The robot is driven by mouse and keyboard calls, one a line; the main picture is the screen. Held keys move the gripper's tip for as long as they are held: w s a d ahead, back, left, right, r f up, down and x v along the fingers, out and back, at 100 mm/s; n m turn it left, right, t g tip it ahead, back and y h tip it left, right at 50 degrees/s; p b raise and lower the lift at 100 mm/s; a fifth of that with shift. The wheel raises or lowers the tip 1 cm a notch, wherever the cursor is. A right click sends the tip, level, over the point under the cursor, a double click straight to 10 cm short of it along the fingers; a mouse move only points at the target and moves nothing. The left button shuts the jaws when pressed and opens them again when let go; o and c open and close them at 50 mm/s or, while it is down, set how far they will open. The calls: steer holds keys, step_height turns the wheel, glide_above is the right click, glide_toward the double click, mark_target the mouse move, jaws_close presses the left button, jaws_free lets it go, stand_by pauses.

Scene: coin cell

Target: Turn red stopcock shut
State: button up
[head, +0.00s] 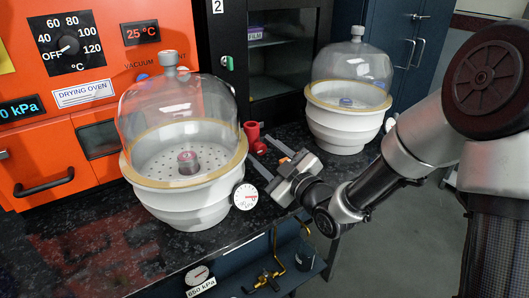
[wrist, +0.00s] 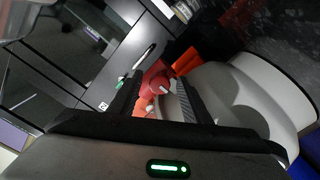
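The red stopcock (head: 252,133) sticks out at the right side of the near glass-domed desiccator (head: 205,205), by its rim. In the wrist view the stopcock (wrist: 155,84) shows a round red knob with a pale mark, lying between my finger ends. My gripper (head: 268,164) is open, with its two fingers apart and pointing left toward the stopcock in the head view. In the wrist view my gripper (wrist: 158,90) has a clear gap between its fingers. I cannot tell whether either finger touches the knob.
A dial gauge (head: 245,197) sits at the near desiccator's right front. A second domed desiccator (head: 340,128) stands behind on the right. An orange drying oven (head: 40,150) is at left, and a dark cabinet (head: 285,60) behind. A brass valve (head: 268,276) is below the bench edge.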

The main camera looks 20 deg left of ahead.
steer(key=p+v, duration=1.4)
steer(key=v, duration=0.3)
steer(key=shift+s+p, duration=0.2)
steer(key=shift+p, duration=0.1)
steer(key=shift+w+d, duration=0.1)
steer(key=shift+d, duration=0.05)
